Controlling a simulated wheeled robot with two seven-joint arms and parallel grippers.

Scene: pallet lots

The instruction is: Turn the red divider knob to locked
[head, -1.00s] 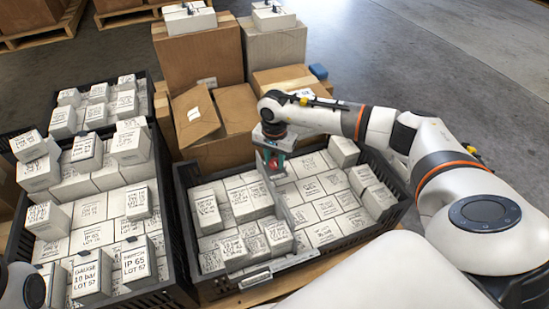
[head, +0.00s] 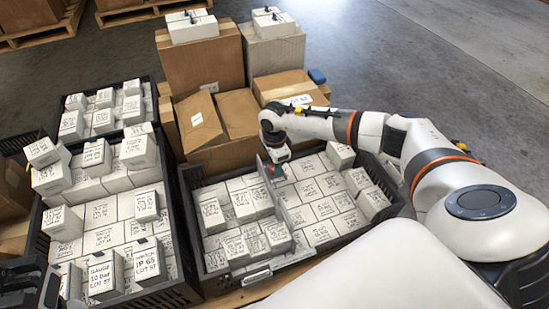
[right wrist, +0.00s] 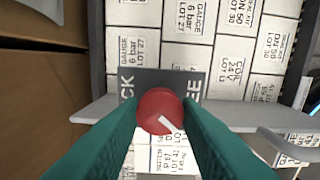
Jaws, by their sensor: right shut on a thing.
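The red divider knob (right wrist: 160,111) sits on a dark label plate (right wrist: 185,85) on the grey divider. The plate shows "CK" on the left and "EE" on the right, the rest hidden. The knob's white mark points to the lower right in the right wrist view. My right gripper (head: 274,170) has its teal fingers shut on the knob from both sides. The divider (head: 287,212) runs across the black crate (head: 330,249) among white boxes. A dark part of my left arm shows at the lower left of the head view; its fingertips cannot be made out.
A second black crate (head: 172,225) heaped with white labelled boxes stands to the left, with a smaller full one behind it. Brown cartons (head: 205,70) stand behind the divided crate. Grey floor is open at the back right.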

